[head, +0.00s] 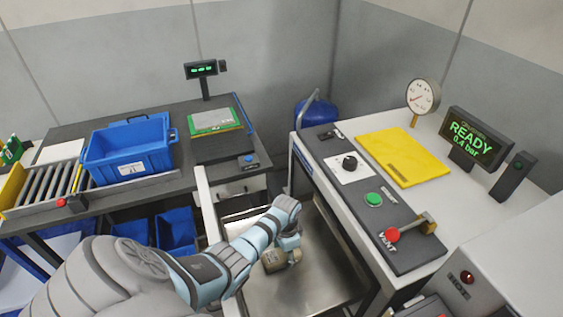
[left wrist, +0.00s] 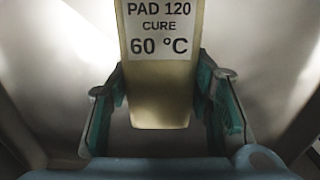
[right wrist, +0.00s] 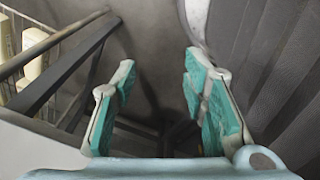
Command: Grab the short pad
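A tan pad (head: 275,260) is inside the open metal-lined bay below the control panel. In the left wrist view the pad (left wrist: 161,100) has a white label reading "PAD 120 CURE 60 °C". My left gripper (head: 290,250) reaches down into the bay at the pad. In the left wrist view its fingers (left wrist: 161,85) are apart, one along each side of the pad; gaps show near its lower end, and contact at the fingertips is unclear. My right gripper (right wrist: 158,80) is open and empty, and does not show in the head view.
The bay walls (head: 330,235) surround the left gripper. To the right is a white counter (head: 445,195) with a yellow mat (head: 402,158), buttons and a "READY 0.4 bar" display (head: 471,139). A blue crate (head: 128,145) stands on the left table. Rails (right wrist: 50,75) are near the right gripper.

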